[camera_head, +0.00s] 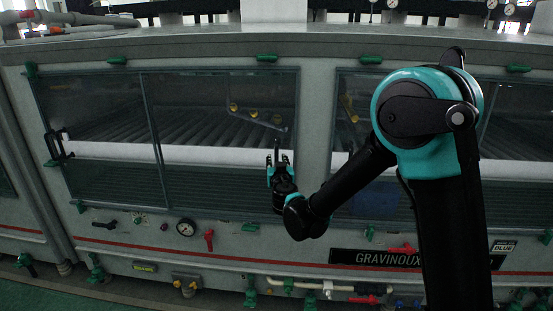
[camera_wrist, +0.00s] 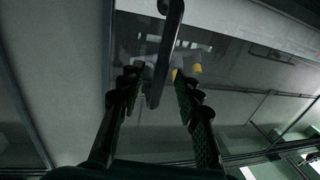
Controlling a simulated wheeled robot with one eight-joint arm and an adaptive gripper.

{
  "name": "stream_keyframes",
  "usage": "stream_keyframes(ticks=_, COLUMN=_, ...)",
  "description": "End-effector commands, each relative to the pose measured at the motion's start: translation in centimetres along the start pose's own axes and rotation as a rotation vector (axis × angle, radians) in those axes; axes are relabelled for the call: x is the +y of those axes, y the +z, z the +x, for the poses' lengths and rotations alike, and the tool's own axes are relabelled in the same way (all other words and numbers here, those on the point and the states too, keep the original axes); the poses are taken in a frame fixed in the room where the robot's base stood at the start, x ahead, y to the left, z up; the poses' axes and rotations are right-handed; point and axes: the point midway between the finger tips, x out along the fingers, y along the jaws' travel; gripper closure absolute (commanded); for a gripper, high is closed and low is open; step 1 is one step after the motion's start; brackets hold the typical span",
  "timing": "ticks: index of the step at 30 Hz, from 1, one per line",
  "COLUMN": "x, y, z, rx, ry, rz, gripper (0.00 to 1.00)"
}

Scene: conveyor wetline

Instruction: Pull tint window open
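The tinted window (camera_head: 200,95) is a dark, see-through framed pane on the front of the grey machine, and it looks closed. It also shows in the wrist view (camera_wrist: 225,62). My gripper (camera_head: 278,152) is at the right edge of this window, pointing up at its lower half. In the wrist view, my gripper (camera_wrist: 157,82) is open, with a dark bar handle (camera_wrist: 170,45) running between its two fingers. I cannot tell whether either finger touches the handle. In the head view the handle is hard to separate from the fingers.
A black handle (camera_head: 58,148) sits at the window's left edge. A second tinted window (camera_head: 510,125) lies to the right, partly behind my arm. Below are a round gauge (camera_head: 186,228), a red valve (camera_head: 209,239) and pipes. Green latches (camera_head: 267,58) line the top.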

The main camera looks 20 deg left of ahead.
Motion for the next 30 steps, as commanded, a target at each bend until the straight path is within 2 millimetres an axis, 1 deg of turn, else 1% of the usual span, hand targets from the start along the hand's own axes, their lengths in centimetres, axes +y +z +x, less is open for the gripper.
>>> stream_keyframes(ticks=1, x=0.0, y=0.0, z=0.7, rx=0.0, ry=0.001, rz=0.0, gripper=0.66)
stream_keyframes(ticks=3, x=0.0, y=0.0, z=1.4, rx=0.0, ry=0.001, rz=0.0, gripper=0.66)
stream_keyframes(ticks=6, x=0.0, y=0.0, z=1.9, rx=0.0, ry=0.001, rz=0.0, gripper=0.66)
stream_keyframes(ticks=16, x=0.0, y=0.0, z=2.2, rx=0.0, ry=0.0, rz=0.0, gripper=0.66)
stream_keyframes(ticks=24, x=0.0, y=0.0, z=2.2, rx=0.0, ry=0.0, rz=0.0, gripper=0.99)
stream_keyframes(ticks=30, x=0.0, y=0.0, z=2.2, rx=0.0, ry=0.0, rz=0.0, gripper=1.0)
